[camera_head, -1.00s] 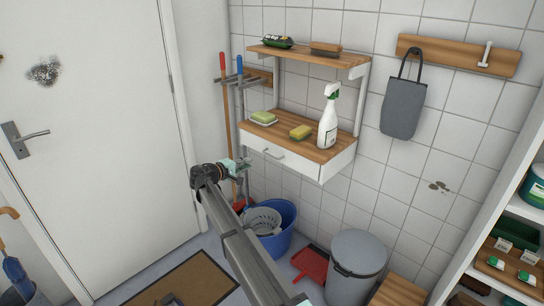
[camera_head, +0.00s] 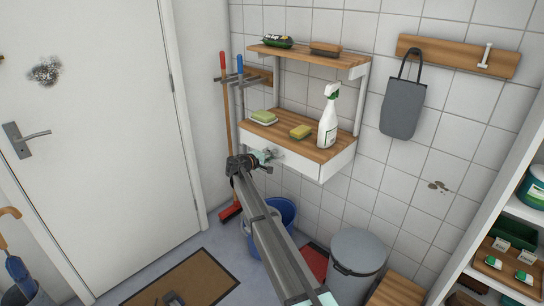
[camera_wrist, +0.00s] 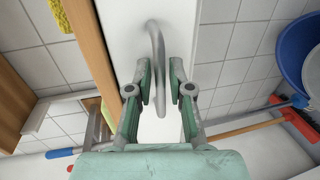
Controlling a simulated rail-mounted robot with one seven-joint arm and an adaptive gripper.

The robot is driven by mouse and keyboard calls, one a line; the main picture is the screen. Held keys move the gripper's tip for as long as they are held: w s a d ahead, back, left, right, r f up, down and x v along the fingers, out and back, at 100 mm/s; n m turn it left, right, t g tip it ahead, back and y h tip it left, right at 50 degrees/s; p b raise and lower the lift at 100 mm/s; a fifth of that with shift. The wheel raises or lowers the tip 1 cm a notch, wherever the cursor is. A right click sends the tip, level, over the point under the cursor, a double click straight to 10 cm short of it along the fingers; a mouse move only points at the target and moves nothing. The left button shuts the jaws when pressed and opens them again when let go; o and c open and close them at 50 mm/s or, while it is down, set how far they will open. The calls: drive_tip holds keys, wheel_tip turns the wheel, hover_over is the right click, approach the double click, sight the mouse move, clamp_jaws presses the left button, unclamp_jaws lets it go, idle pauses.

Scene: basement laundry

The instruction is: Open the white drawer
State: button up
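The white drawer (camera_head: 304,165) sits under the wooden top of a small wall shelf and looks closed. Its front (camera_wrist: 125,20) fills the upper middle of the wrist view. The drawer's curved metal handle (camera_wrist: 157,50) reaches down between my gripper's fingers. My gripper (camera_wrist: 160,95) is open, with one green-padded finger on each side of the handle and a gap beside it. In the head view my gripper (camera_head: 270,157) is at the drawer front and hides the handle.
On the shelf top stand a spray bottle (camera_head: 328,118), a yellow sponge (camera_head: 300,132) and a soap dish (camera_head: 264,117). A blue bucket (camera_head: 287,210) and a grey bin (camera_head: 355,262) stand below. A red-handled broom (camera_head: 226,105) leans at the left.

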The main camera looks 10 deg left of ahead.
drive_tip(key=shift+w+d, duration=0.1)
drive_tip(key=shift+c, duration=0.3)
clamp_jaws()
